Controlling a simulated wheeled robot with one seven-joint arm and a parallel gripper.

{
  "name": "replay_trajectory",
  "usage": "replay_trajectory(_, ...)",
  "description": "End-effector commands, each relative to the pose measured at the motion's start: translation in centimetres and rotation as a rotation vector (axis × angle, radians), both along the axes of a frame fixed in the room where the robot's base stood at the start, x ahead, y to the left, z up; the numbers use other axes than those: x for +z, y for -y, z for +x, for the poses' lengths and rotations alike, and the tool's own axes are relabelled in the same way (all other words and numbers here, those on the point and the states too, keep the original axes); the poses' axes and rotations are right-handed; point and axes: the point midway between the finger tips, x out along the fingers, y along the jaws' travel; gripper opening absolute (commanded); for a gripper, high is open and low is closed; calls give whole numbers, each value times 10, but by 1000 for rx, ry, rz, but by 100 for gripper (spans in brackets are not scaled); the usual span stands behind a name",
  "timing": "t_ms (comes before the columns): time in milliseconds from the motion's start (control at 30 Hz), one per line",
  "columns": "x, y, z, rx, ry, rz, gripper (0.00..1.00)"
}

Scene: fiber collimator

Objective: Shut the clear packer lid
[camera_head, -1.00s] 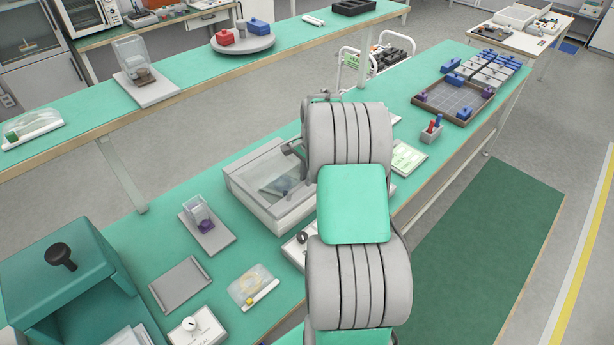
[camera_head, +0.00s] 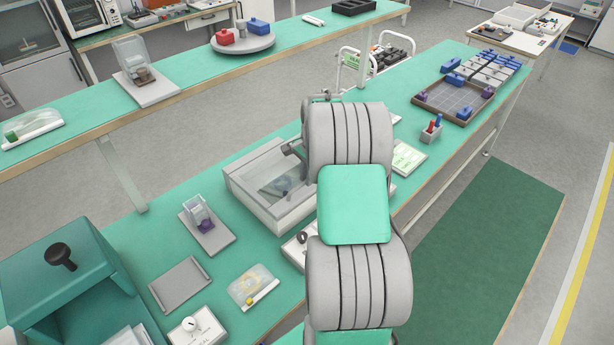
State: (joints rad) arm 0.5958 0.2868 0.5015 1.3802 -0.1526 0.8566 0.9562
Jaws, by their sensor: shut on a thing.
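The clear packer (camera_head: 268,214) is a pale box on the near bench, left of my arm. Its clear lid (camera_head: 262,166) is see-through, so its exact angle is hard to tell. A dark, bluish item shows inside the box. My gripper (camera_head: 296,150) is at the lid's far right side, partly hidden behind my arm. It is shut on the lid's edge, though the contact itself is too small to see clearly. The right part of the packer is hidden by my arm.
A small clear container on a grey plate (camera_head: 213,240) stands left of the packer. A red and blue holder (camera_head: 431,132) stands right of my arm.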

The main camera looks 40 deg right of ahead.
Motion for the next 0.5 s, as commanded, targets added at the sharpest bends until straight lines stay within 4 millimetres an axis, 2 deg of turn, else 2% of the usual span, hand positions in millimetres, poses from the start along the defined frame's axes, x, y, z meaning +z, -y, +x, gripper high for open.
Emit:
replay_trajectory(167, -18, 1, -5, -1, 52, 6, 0)
replay_trajectory(433, -17, 1, -6, -2, 56, 9, 0)
replay_trajectory(467, -17, 1, -6, -2, 56, 10, 15)
replay_trajectory(500, -17, 0, -6, -2, 56, 10, 18)
